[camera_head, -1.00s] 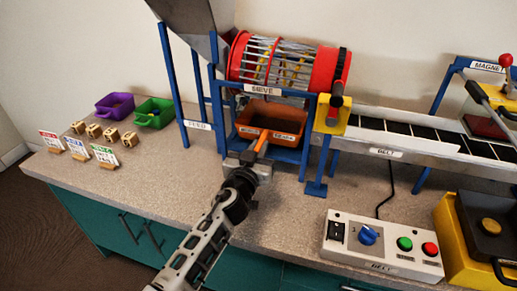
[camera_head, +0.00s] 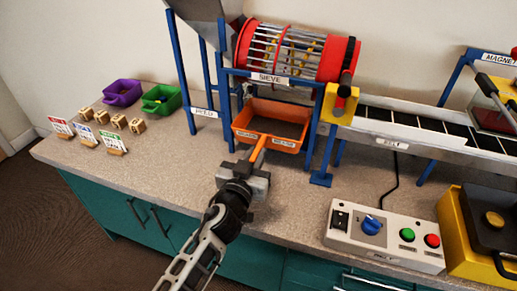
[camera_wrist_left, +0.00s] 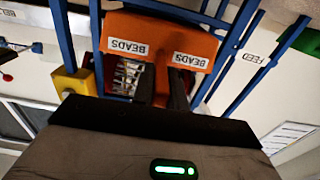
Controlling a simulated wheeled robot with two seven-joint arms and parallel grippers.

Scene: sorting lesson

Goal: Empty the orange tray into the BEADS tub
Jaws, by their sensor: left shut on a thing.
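The orange tray (camera_head: 300,145) sticks out at the front of the blue stand under the sieve. Its front carries two small labels; in the wrist view the tray (camera_wrist_left: 160,36) shows them reading BEADS. My left gripper (camera_head: 251,168) is shut on the tray's orange handle (camera_head: 258,150), over the bench's front part. The tray's inside looks dark, and I cannot make out its contents. A purple tub (camera_head: 122,93) and a green tub (camera_head: 161,98) stand at the back left. I can read no BEADS label on either. My right gripper is not in view.
Blue posts (camera_head: 322,150) flank the tray, with the red sieve drum (camera_head: 340,60) above. A control box (camera_head: 385,236) stands at front right. The bench (camera_head: 165,155) left of the stand is clear.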

